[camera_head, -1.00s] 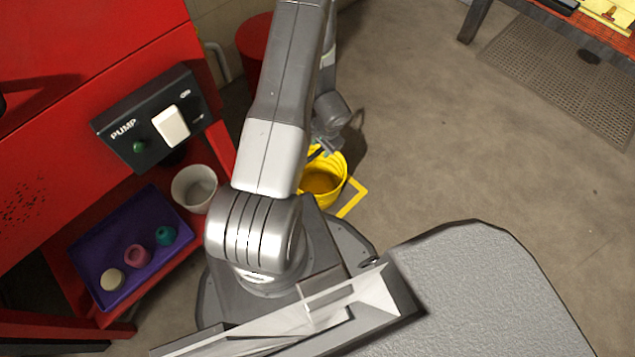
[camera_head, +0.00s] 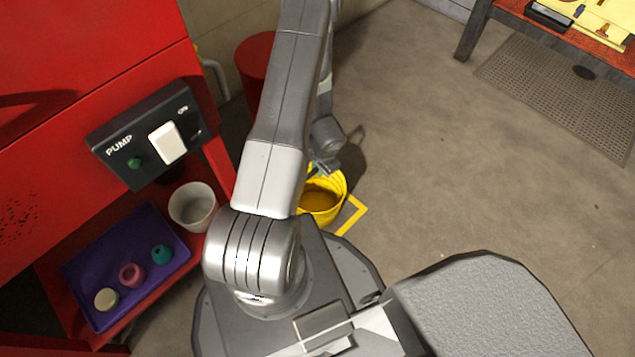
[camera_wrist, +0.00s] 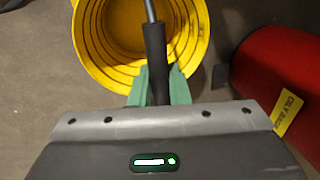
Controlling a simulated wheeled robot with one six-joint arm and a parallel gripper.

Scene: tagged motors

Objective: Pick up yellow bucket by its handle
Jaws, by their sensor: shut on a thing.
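The yellow bucket (camera_head: 322,209) is on the floor side of my arm, beside a yellow floor marking, and is partly hidden by the arm in the head view. In the wrist view the bucket (camera_wrist: 90,45) fills the top middle, showing its ridged inside. Its handle has a black grip (camera_wrist: 155,55) on a grey rod. My gripper (camera_wrist: 159,88) has green fingers on either side of that black grip and is shut on it. In the head view my gripper (camera_head: 325,168) is small, at the bucket's upper rim. I cannot tell whether the bucket touches the floor.
A red cylinder (camera_wrist: 275,70) stands right of the bucket in the wrist view. A red machine with a pump switch panel (camera_head: 150,140), a white cup (camera_head: 192,205) and a purple tray (camera_head: 85,285) are at left. Open floor (camera_head: 450,170) lies to the right.

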